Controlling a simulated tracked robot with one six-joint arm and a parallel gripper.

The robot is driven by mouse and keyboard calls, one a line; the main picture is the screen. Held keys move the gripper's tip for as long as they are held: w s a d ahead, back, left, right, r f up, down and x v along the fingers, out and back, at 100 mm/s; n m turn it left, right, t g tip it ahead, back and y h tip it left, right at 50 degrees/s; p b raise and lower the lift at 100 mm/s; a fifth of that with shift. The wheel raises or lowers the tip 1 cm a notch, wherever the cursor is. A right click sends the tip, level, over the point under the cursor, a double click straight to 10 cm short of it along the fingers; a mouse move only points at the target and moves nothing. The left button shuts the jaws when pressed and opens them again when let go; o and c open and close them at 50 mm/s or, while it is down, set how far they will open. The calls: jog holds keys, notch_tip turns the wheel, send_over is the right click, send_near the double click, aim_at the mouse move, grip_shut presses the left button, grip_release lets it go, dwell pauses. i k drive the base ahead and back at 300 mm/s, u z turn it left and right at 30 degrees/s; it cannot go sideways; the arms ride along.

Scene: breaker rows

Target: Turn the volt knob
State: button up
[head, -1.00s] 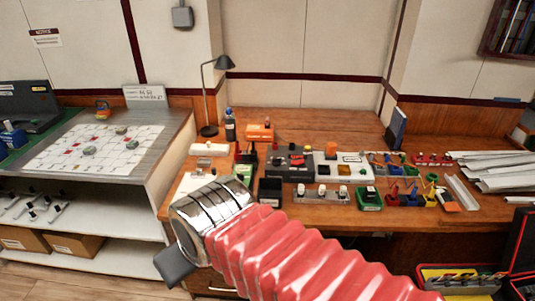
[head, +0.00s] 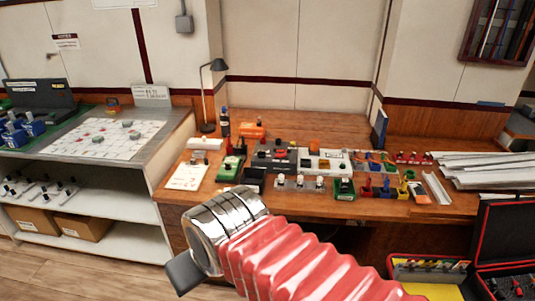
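A wooden workbench (head: 400,208) carries several small electrical units. No label is readable, so I cannot tell which part is the volt knob. A grey strip with small white-topped knobs (head: 300,182) lies near the front middle. A dark panel unit (head: 274,158) with small controls stands behind it, beside a white unit (head: 323,161). A green meter-like device (head: 230,167) lies to their left. My arm, with a red ribbed sleeve, crosses the lower middle. A dark grey piece of my gripper (head: 184,273) shows at its end, in front of the bench. Its fingers are not clearly seen.
A desk lamp (head: 208,95) stands at the bench's back left. Grey trunking strips (head: 490,168) lie at the right. An open case (head: 506,235) and a yellow tray (head: 430,272) are below right. A shelf unit (head: 135,243) stands left. Wooden floor is clear at lower left.

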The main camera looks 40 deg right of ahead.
aim_at(261, 154)
jog(key=z, duration=0.5)
jog(key=i, duration=1.35)
jog(key=u, duration=0.05)
